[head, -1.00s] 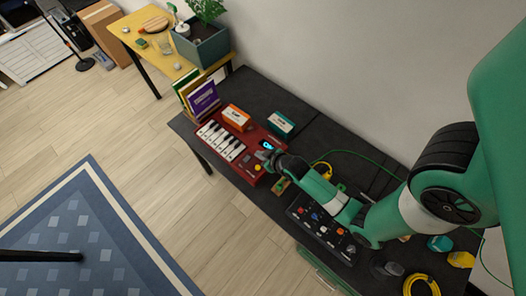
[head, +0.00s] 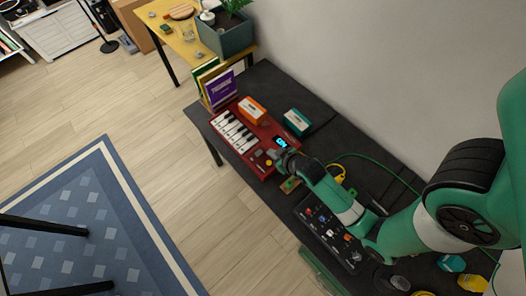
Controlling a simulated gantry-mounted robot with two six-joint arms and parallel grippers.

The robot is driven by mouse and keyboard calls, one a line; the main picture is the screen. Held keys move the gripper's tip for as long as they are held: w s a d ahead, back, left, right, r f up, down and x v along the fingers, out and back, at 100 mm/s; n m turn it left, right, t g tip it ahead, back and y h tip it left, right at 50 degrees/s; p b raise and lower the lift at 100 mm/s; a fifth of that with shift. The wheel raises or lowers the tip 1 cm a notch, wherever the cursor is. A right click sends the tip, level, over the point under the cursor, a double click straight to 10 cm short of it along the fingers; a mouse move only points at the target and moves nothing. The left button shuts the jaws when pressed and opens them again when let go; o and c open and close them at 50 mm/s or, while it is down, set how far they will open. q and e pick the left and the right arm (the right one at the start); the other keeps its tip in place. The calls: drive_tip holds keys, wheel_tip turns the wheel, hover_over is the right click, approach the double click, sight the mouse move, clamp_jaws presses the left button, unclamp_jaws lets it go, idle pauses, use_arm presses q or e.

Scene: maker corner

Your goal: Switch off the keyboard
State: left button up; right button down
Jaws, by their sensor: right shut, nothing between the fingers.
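A red keyboard (head: 247,148) with white and black keys lies on the dark table in the head view. A small lit blue display (head: 281,142) glows near its right end. A yellow knob (head: 269,162) sits on the same end. My right gripper (head: 278,155) is shut and empty, with its tip at the keyboard's right end, close beside the lit display. I cannot tell whether it touches the keyboard, and the gripper hides part of that end. My left gripper is not in view.
An orange box (head: 252,109) sits at the keyboard's back edge, and a teal box (head: 296,122) stands behind it. Books (head: 219,90) stand at the far left end. A black control panel (head: 325,226) and green cable (head: 372,161) lie to the right.

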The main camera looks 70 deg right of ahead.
drive_tip(key=b, duration=0.3)
hover_over(259, 153)
drive_tip(key=s, duration=0.1)
drive_tip(key=f, duration=0.7)
drive_tip(key=shift+s+a+f, duration=0.1)
drive_tip(key=shift+a+f, duration=0.1)
drive_tip(key=shift+f, duration=0.15)
drive_tip(key=shift+s+d+f+b, duration=0.15)
drive_tip(key=shift+f+b, duration=0.25)
drive_tip(key=shift+f, duration=1.25)
